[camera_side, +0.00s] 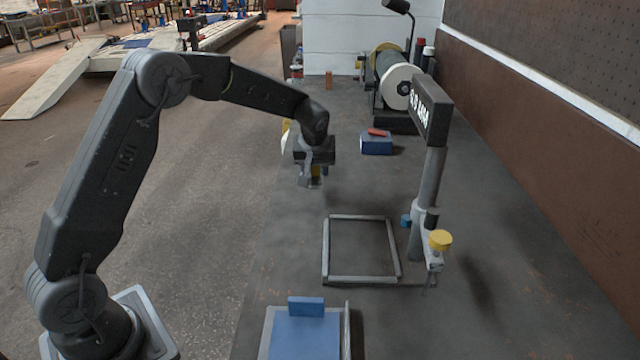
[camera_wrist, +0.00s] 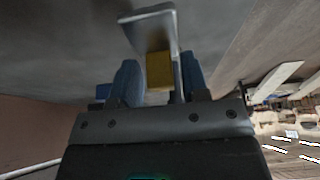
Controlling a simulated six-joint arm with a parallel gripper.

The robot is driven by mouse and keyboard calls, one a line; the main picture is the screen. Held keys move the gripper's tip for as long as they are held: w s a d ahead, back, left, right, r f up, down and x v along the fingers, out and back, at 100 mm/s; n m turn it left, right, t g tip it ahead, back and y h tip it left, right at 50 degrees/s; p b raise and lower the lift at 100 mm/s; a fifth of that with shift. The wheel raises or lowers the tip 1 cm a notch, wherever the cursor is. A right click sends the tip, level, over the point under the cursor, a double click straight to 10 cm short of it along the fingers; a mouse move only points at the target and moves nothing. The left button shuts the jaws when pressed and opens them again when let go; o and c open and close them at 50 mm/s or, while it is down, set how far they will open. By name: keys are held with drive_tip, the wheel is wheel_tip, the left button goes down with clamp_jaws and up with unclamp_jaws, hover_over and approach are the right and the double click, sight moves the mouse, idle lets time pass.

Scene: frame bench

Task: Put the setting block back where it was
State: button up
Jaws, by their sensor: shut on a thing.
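My gripper (camera_side: 313,168) is raised over the left part of the bench, beyond the grey bar frame. It is shut on a grey angled metal piece with a yellow block (camera_wrist: 159,70), held between the blue fingers in the wrist view. The held piece (camera_side: 305,181) hangs below the jaws in the side view, clear of the bench. I cannot tell for sure whether it is the setting block. A flat four-sided frame of grey bars (camera_side: 361,218) lies on the bench. The gauge stand (camera_side: 430,180) with a dark display, blue knob and yellow knob stands right of it.
A blue pad (camera_side: 300,338) in a grey-edged tray lies at the front, with a blue block (camera_side: 306,306) upright at its far edge. A blue box (camera_side: 376,145) with a red piece on top sits farther back. A spool machine (camera_side: 395,85) stands behind. Bare bench surrounds the frame.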

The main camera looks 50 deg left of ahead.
sight(320, 178)
drive_tip(key=shift+w+d+f, duration=0.4)
drive_tip(key=shift+d, duration=0.05)
drive_tip(key=shift+f, duration=1.95)
drive_tip(key=shift+f, duration=0.1)
drive_tip(key=o, duration=1.1)
drive_tip(key=shift+f, duration=0.1)
